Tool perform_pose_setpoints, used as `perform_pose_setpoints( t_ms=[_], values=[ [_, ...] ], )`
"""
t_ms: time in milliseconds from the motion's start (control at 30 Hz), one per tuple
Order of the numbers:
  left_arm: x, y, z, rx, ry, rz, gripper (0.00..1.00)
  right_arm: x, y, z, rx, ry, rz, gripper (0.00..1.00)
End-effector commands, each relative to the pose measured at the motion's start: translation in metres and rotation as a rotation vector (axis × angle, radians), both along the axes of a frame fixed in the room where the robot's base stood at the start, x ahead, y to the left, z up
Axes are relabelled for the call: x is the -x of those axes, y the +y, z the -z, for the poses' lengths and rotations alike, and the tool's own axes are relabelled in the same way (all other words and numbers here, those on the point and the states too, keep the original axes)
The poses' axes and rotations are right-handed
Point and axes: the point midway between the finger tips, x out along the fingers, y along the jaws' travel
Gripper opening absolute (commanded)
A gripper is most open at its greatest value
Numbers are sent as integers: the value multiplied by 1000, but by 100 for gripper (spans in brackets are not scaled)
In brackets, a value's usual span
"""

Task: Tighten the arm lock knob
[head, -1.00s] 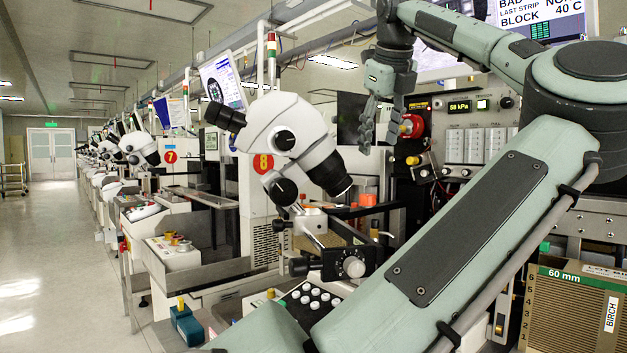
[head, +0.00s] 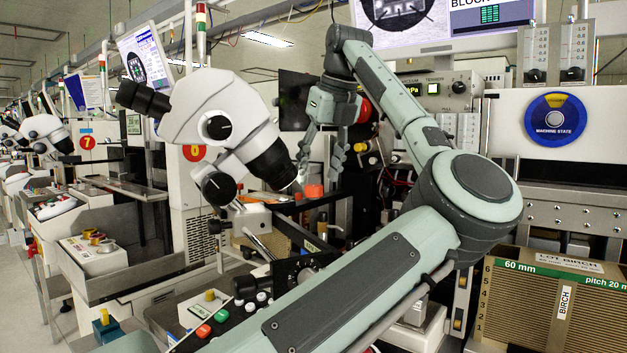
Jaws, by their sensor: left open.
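My left gripper (head: 321,165) hangs fingers-down right of the white microscope (head: 222,122), open and with nothing between its fingers. The microscope has a large black side knob (head: 215,188). Below it, a metal boom (head: 258,243) runs down to a black clamp block (head: 298,268), partly hidden behind my left arm. A black knob (head: 246,287) sticks out left of this block. I cannot tell for certain which knob is the arm lock knob. The gripper is above and apart from the block and knobs. My right gripper is out of view.
A button panel (head: 232,318) lies below the boom, beside my left forearm. An orange-red cylinder (head: 313,191) stands just below the gripper. A brown slotted magazine (head: 545,305) is at the lower right. The machine front with a blue dial (head: 553,119) is behind.

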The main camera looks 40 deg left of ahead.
Motion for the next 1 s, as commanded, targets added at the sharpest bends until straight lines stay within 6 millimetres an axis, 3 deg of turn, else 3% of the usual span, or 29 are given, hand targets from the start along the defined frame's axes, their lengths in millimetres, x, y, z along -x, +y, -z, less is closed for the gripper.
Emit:
perform_pose_setpoints(
  t_ms=[200,500,900,1000],
  values=[
    [-2,9,21,0,-1,0,53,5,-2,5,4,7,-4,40],
    [-2,10,23,0,-1,-1,53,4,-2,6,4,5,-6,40],
    [-2,10,23,0,-1,-1,4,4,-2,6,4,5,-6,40],
    [-2,10,23,-1,-1,0,3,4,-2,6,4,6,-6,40]
  ],
)
